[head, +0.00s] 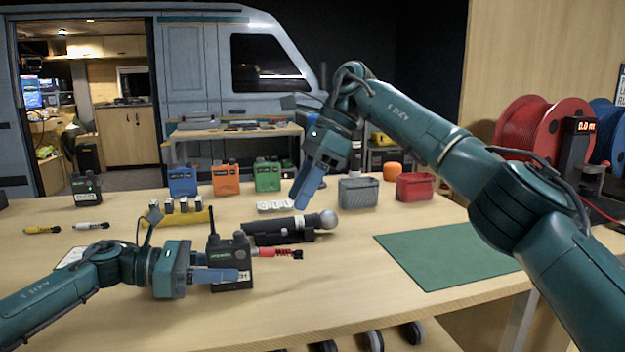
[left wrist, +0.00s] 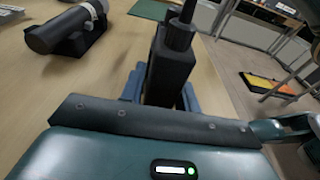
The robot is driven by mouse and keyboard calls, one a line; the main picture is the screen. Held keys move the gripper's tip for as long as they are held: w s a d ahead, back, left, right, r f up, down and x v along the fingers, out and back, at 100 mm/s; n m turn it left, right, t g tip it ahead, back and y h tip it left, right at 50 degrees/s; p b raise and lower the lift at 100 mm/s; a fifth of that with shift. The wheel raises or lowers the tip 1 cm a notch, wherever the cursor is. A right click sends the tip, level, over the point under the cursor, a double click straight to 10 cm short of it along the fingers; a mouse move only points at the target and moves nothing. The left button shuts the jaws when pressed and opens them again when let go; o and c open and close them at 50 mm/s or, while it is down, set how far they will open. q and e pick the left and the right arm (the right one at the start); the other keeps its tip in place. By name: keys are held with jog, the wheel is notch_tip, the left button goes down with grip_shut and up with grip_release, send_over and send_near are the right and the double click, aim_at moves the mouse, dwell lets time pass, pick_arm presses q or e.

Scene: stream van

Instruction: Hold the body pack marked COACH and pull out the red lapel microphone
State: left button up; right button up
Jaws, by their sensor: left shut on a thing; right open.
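A black body pack (head: 234,262) with an antenna stands upright on the table at the front. My left gripper (head: 222,276) is shut on its lower part; its blue finger covers most of the pack's label, so I cannot read the name. In the left wrist view the pack (left wrist: 170,72) sits between the blue fingers. A red lapel microphone (head: 272,252) with a black ribbed end lies at the pack's right side; I cannot tell whether it is joined to the pack. My right gripper (head: 306,188) is open and empty, pointing down above the table behind the pack.
A dark handheld microphone (head: 280,232) with a grey ball head lies just behind. Another black pack (head: 87,190) and blue, orange and green packs (head: 267,178) stand at the back. Grey and red boxes (head: 415,187) are at the back right. A green mat (head: 450,255) lies clear at right.

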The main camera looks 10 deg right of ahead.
aim_at(284, 248)
jog(key=shift+t+h, duration=0.3)
jog(key=shift+h, duration=0.4)
jog(key=x, duration=0.6)
jog(key=d+x, duration=0.1)
jog(key=x, duration=0.3)
jog(key=shift+w+f, duration=0.25)
jog(key=shift+f, duration=0.05)
jog(key=shift+c, duration=0.2)
grip_shut()
